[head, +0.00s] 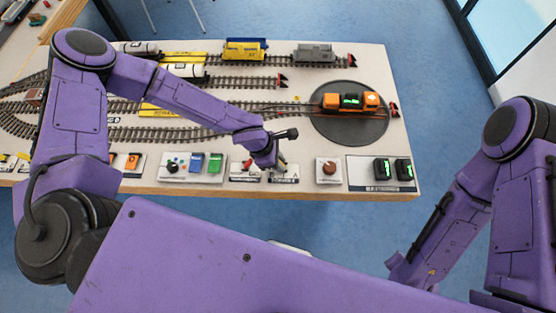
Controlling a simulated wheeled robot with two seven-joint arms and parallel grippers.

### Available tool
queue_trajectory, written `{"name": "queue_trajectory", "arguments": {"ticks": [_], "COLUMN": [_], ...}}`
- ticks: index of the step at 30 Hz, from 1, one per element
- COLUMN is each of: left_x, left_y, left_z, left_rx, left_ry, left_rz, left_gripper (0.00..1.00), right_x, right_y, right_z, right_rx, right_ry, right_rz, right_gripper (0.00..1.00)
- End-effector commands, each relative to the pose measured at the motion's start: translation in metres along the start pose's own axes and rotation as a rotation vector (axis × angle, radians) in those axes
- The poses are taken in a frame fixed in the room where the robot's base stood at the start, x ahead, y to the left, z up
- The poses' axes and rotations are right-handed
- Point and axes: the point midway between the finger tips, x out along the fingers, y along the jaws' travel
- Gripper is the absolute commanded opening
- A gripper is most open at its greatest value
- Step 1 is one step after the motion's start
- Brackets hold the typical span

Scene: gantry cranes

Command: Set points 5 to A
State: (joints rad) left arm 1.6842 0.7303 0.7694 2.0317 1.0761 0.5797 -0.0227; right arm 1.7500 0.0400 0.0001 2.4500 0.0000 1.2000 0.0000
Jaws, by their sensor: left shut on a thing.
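A row of small control panels runs along the front edge of the layout board. My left gripper (276,162) reaches down over the lever panel (250,180) in the middle of this row. It is shut on a small lever there, which the fingers mostly hide. A red lever handle (247,164) shows just left of the fingers. The panel lettering is too small to read surely, and I cannot tell which way the held lever points. My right gripper (406,272) hangs low off the board at the right, and its fingers do not show clearly.
An orange locomotive (350,101) stands on the dark turntable (338,128). A brown knob (329,168) is right of the lever panel, then a tray with two dark green-lit devices (383,169). Green and blue switches (197,163) are left. Wagons, including a yellow one (244,50), stand on tracks behind.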

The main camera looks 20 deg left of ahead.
Motion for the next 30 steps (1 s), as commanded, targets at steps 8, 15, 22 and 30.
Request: {"name": "queue_trajectory", "arguments": {"ticks": [8, 15, 22, 30], "left_x": [-0.002, -0.001, 0.004, 0.012], "left_y": [0.000, 0.000, 0.000, 0.000], "left_z": [0.004, 0.013, 0.020, 0.028], "left_rx": [0.005, 0.006, 0.006, 0.003], "left_ry": [0.065, 0.233, 0.450, 0.689], "left_rz": [0.001, 0.001, 0.003, 0.003], "left_gripper": [0.00, 0.00, 0.00, 0.00], "right_x": [-0.006, -0.017, -0.019, -0.008], "right_y": [0.001, 0.002, 0.002, 0.001], "right_z": [-0.003, -0.007, -0.008, -0.003], "right_rx": [0.000, 0.000, 0.000, 0.000], "right_ry": [0.000, 0.000, 0.000, 0.000], "right_rz": [0.000, 0.000, 0.000, 0.000], "right_gripper": [0.00, 0.00, 0.00, 0.00]}}
